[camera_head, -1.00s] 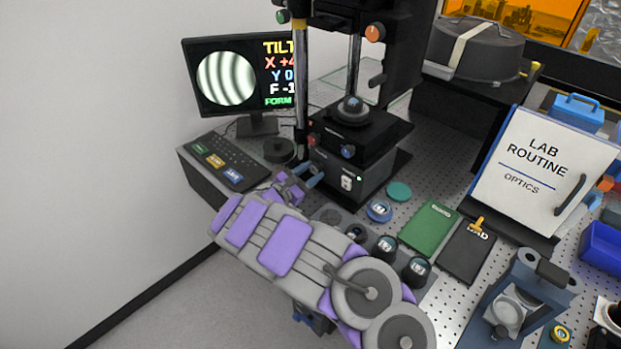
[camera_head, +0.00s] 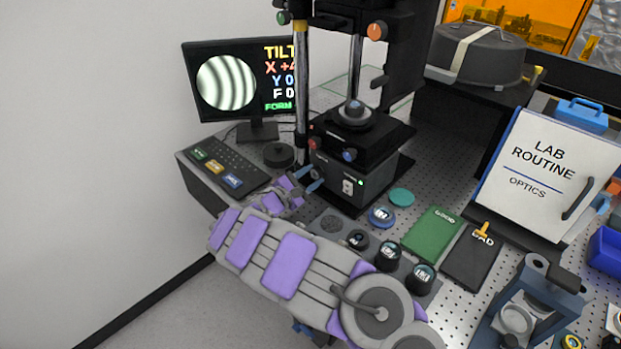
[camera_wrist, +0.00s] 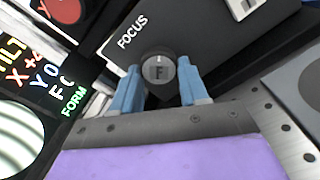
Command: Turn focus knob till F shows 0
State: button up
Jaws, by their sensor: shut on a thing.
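The dark round focus knob (camera_wrist: 158,68), marked F, sits on the black instrument base (camera_wrist: 200,35) beside the word FOCUS. Its white index mark points about straight up in the wrist view. My gripper (camera_wrist: 160,78) is shut on it, one blue finger on each side. In the head view my gripper (camera_head: 312,180) reaches the base's lower left front, where the fingers partly hide the knob. The monitor (camera_head: 228,84) shows curved fringes and TILT, X +4 with its end cut off, Y 0 and F 0. The wrist view shows the monitor (camera_wrist: 18,135) tilted.
A red knob (camera_head: 312,143) and a blue knob (camera_head: 349,155) sit above on the instrument. Several lens pieces and a green GOOD pad (camera_head: 432,233) lie to the right.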

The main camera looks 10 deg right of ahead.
jog(key=o, duration=1.1)
jog(key=shift+a, duration=0.15)
jog(key=shift+c, duration=0.2)
jog(key=shift+s, duration=0.1)
jog(key=p+v, duration=0.4)
jog(key=v, duration=1.3)
jog(key=shift+a+f, duration=0.1)
jog(key=shift+a, duration=0.15)
jog(key=shift+d, duration=0.1)
